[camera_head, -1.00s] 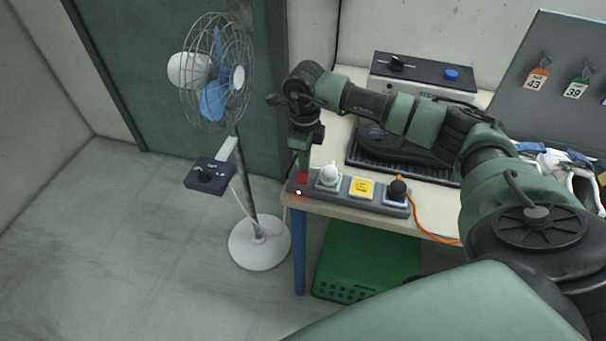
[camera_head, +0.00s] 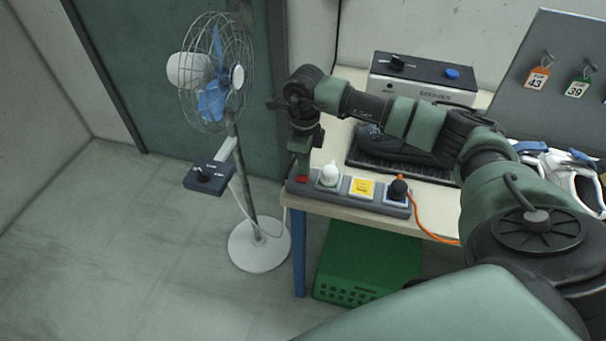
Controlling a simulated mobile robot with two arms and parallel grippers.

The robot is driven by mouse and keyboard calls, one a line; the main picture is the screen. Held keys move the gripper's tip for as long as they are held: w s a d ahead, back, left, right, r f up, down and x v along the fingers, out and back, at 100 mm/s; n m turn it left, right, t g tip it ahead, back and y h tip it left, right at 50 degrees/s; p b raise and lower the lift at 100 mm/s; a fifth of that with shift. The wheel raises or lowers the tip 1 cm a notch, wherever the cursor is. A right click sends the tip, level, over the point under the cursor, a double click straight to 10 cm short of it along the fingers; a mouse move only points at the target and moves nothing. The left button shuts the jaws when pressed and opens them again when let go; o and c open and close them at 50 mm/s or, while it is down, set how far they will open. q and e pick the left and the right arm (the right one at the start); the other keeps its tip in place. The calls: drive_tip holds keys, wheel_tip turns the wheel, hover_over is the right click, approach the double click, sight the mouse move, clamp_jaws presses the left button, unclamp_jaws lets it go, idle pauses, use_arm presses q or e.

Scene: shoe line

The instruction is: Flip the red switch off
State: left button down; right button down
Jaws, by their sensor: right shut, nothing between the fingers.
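The red switch (camera_head: 302,179) is at the left end of a grey power strip (camera_head: 333,193), which lies along the front edge of the table. No glow shows on it. My right gripper (camera_head: 302,172) points straight down at the switch, shut and empty, with its tips at or just above it. I cannot tell whether the tips touch the switch, and they hide part of it. My left gripper is not in view.
A white plug (camera_head: 328,175), a yellow-labelled socket (camera_head: 361,188) and a black plug (camera_head: 398,189) with an orange cord sit along the strip. A fan (camera_head: 214,80) stands left of the table (camera_head: 440,226). A dark shoe (camera_head: 398,146) lies behind the strip. A green crate (camera_head: 368,262) is underneath.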

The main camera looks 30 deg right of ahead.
drive_tip(key=shift+r+p, duration=0.7)
drive_tip(key=shift+r, duration=0.1)
drive_tip(key=shift+r+p, duration=1.45)
drive_tip(key=shift+r, duration=1.15)
